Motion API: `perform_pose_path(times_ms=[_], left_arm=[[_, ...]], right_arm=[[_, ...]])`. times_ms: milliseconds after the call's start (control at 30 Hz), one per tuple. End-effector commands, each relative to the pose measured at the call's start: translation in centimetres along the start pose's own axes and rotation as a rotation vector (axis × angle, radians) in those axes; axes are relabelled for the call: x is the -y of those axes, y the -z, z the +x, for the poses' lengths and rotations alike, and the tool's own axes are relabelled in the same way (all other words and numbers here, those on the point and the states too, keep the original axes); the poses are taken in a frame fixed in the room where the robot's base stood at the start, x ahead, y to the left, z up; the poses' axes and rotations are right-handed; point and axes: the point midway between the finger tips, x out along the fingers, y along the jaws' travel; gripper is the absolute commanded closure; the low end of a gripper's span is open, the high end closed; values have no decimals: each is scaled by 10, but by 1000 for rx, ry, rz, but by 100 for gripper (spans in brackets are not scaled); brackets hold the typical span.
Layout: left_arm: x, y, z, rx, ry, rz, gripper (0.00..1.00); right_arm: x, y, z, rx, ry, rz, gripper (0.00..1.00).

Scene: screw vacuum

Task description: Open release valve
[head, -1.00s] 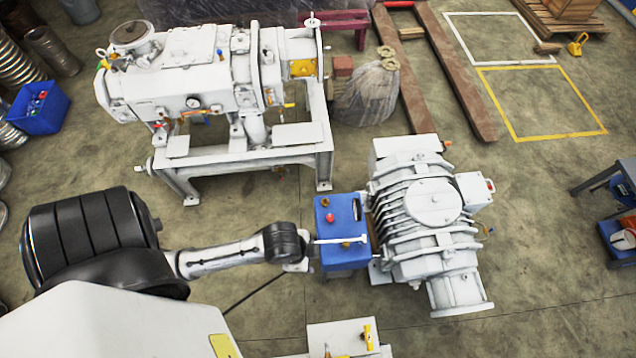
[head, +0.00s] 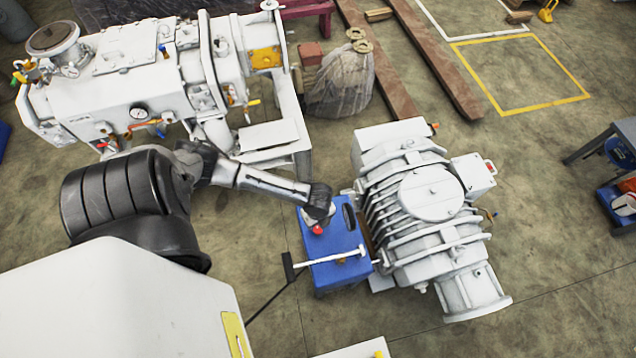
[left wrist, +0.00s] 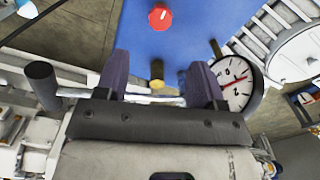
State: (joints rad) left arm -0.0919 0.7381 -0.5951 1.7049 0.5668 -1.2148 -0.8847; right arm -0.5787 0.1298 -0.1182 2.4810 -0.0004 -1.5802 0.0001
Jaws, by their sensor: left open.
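The blue unit (head: 335,275) stands beside the pale finned pump (head: 420,200). A red knob (head: 318,229) is on its top. A white lever rod (head: 330,259) with a black end handle (head: 288,266) crosses its near part. My left gripper (head: 318,214) is above the far left part of the unit, close to the red knob. In the left wrist view its dark fingers (left wrist: 160,82) are open, with a brass fitting (left wrist: 157,74) and part of the rod (left wrist: 150,99) seen between them. Contact cannot be told. Which part is the release valve is not clear. My right gripper is not in view.
A dial gauge (left wrist: 236,84) shows right of the fingers in the left wrist view. A large white machine (head: 135,95) on a frame stands at the back left. Wooden beams (head: 425,55) lie behind. Floor on the right is mostly clear.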

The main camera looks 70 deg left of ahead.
Motion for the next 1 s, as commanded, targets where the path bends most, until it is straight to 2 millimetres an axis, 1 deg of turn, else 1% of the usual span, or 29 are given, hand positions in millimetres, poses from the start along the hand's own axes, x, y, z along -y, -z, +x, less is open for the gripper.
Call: perform_pose_path(times_ms=[33,200,300,500,700,1000], left_arm=[[0,1,13,-1,-1,-3,37],[0,1,45,-1,-1,-4,37],[0,1,62,0,-2,-3,37],[0,1,88,-1,0,-3,37],[0,1,101,-1,1,-2,37],[0,1,104,-1,1,-1,37]], right_arm=[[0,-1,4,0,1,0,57],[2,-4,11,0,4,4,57],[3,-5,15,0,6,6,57],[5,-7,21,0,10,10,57],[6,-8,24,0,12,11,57],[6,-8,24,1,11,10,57]])
